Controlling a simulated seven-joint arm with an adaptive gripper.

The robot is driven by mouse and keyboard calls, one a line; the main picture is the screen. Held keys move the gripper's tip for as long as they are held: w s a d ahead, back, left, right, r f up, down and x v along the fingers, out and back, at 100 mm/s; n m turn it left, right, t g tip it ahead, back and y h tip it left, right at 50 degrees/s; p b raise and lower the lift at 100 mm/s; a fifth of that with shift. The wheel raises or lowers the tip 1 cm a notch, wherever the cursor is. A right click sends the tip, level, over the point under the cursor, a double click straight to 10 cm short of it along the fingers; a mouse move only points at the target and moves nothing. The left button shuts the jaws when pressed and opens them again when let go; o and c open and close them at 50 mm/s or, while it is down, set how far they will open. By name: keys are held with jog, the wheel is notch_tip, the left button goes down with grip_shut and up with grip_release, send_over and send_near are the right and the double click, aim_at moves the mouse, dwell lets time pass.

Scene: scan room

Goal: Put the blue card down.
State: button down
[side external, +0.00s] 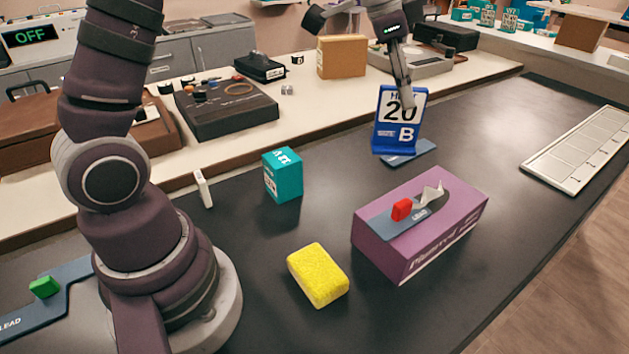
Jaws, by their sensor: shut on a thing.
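The blue card (397,138) carries a white panel with "20" and a letter "B". It stands roughly upright above a flat blue-grey plate (422,150) on the dark table. My gripper (404,98) reaches down from above and is shut on the card's upper part. The gripper's fingers overlap the card's top edge. I cannot tell whether the card's lower edge touches the plate or hangs just above it.
A purple box (434,238) with a red piece (401,209) on top stands in front of the card. A teal box (283,175) and a yellow sponge (318,275) are to the left. A white marked panel (582,148) lies at right. Dark table between them is clear.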

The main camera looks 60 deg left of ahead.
jog(key=s+d+f+m+g+h, duration=0.1)
jog(key=s+d+m+g+h, duration=0.15)
jog(key=s+d+m, duration=0.95)
jog(key=shift+n+g, duration=0.45)
jog(key=shift+n, duration=0.25)
jog(key=s+f, duration=0.1)
jog(key=f, duration=0.4)
jog(key=s+f, duration=0.1)
jog(key=f, duration=0.4)
jog(key=s+d+f, duration=0.1)
jog(key=f, duration=0.4)
jog(key=shift+s+d, duration=0.1)
jog(key=shift+s, duration=0.3)
jog(key=shift+f+y, duration=0.1)
jog(key=shift+y, duration=0.15)
jog(key=c, duration=1.1)
grip_release()
jog(key=shift+c, duration=0.2)
